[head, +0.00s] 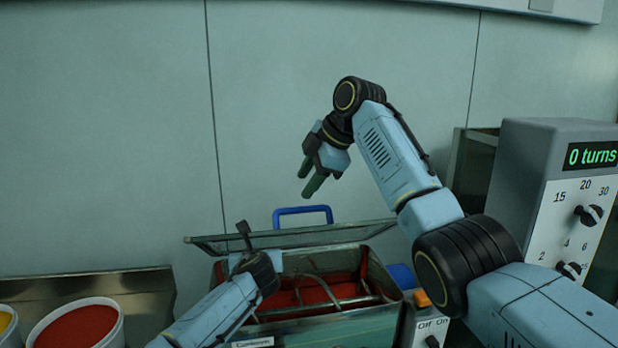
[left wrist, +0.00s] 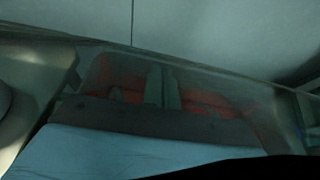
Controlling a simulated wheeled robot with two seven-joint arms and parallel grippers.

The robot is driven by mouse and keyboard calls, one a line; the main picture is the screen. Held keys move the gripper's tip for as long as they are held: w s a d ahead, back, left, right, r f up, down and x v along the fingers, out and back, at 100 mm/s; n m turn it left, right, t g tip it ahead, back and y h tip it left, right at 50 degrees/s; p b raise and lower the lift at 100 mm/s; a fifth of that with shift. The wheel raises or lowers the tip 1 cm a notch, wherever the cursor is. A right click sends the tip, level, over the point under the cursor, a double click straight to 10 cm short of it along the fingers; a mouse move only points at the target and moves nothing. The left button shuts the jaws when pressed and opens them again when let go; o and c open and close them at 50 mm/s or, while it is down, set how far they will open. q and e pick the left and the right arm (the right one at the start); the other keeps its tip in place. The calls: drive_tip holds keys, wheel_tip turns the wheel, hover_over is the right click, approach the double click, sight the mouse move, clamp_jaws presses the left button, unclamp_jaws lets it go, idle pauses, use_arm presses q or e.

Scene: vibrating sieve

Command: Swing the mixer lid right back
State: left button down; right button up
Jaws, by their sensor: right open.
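The mixer (head: 375,325) stands at bottom centre in the head view, with red contents and bent metal bars inside its open trough. Its lid (head: 345,234) is raised off the trough and seen nearly edge-on. A blue handle (head: 303,211) stands up at the lid's far side. My right gripper (head: 313,188) is open and empty, pointing down above the handle and apart from it. My left gripper (head: 246,240) is at the lid's left part; its fingers are hard to make out there. In the left wrist view its fingers (left wrist: 162,88) show close together before red contents, dim.
Tubs of red (head: 80,328) and yellow material (head: 6,325) stand at lower left. A grey control box (head: 545,185) reading "0 turns" stands at the right. The wall behind is bare, with free room above the mixer.

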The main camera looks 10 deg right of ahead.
sight(254, 243)
use_arm(q)
drive_tip(key=shift+t, duration=0.5)
drive_tip(key=r, duration=0.2)
drive_tip(key=w+r, duration=0.1)
drive_tip(key=r, duration=0.1)
drive_tip(key=shift+w+a+r, duration=0.1)
drive_tip(key=shift+w+r, duration=0.1)
drive_tip(key=shift+r, duration=0.15)
drive_tip(key=shift+p, duration=0.45)
drive_tip(key=p, duration=0.2)
drive_tip(key=shift+s+f+p, duration=0.15)
drive_tip(key=shift+s+p, duration=0.05)
drive_tip(key=shift+p, duration=0.15)
drive_tip(key=s+p, duration=0.2)
drive_tip(key=p, duration=0.1)
drive_tip(key=shift+s, duration=0.4)
drive_tip(key=shift+s+f+p, duration=0.2)
drive_tip(key=shift+s+p, duration=0.2)
drive_tip(key=shift+p, duration=0.6)
drive_tip(key=s+p, duration=0.5)
drive_tip(key=p, duration=0.1)
drive_tip(key=shift+s+f, duration=0.1)
drive_tip(key=shift+s, duration=0.3)
